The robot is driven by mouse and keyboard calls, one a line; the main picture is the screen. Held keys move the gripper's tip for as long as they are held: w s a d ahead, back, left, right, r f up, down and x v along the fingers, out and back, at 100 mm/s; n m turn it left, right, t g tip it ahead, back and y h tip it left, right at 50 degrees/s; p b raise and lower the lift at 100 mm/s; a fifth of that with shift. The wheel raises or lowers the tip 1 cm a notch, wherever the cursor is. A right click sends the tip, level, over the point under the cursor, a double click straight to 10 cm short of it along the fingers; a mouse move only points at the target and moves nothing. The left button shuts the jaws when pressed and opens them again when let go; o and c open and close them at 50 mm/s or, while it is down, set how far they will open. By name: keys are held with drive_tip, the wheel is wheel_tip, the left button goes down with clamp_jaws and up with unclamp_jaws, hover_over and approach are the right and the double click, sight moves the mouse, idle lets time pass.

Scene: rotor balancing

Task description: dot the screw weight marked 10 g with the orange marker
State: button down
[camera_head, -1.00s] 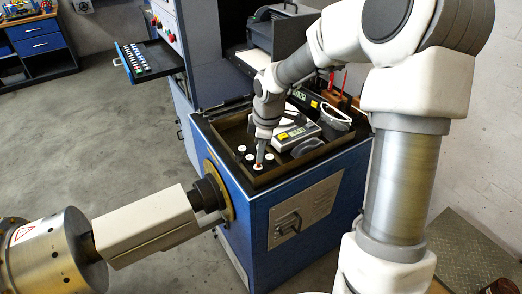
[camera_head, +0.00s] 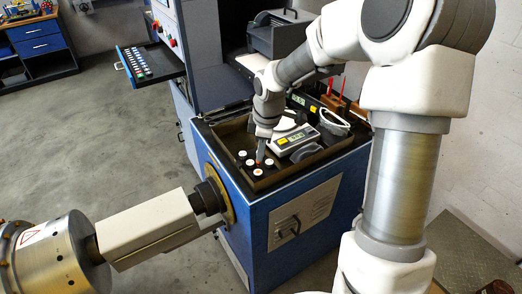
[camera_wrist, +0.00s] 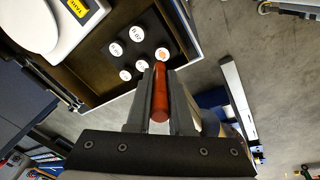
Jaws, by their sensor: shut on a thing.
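My gripper (camera_head: 264,142) is shut on the orange marker (camera_wrist: 160,92), which points down over the open tray on the blue cabinet. Several dark screw weights with white tops stand in a group below it. In the wrist view, one weight (camera_wrist: 162,54) just beyond the marker has an orange patch on its white top. Beside it are other weights (camera_wrist: 137,34), (camera_wrist: 115,48) with plain white tops and small dark marks too small to read surely. In the head view, a front weight (camera_head: 257,172) is clear of the marker. Which is 10 g I cannot tell.
A scale (camera_head: 293,138) with a yellow label stands right of the weights in the tray (camera_head: 290,172). A grey shaft machine (camera_head: 150,228) is at the front left.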

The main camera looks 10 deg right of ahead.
drive_tip(key=shift+r+p, duration=1.6)
drive_tip(key=shift+r, duration=0.55)
drive_tip(key=shift+f, duration=0.1)
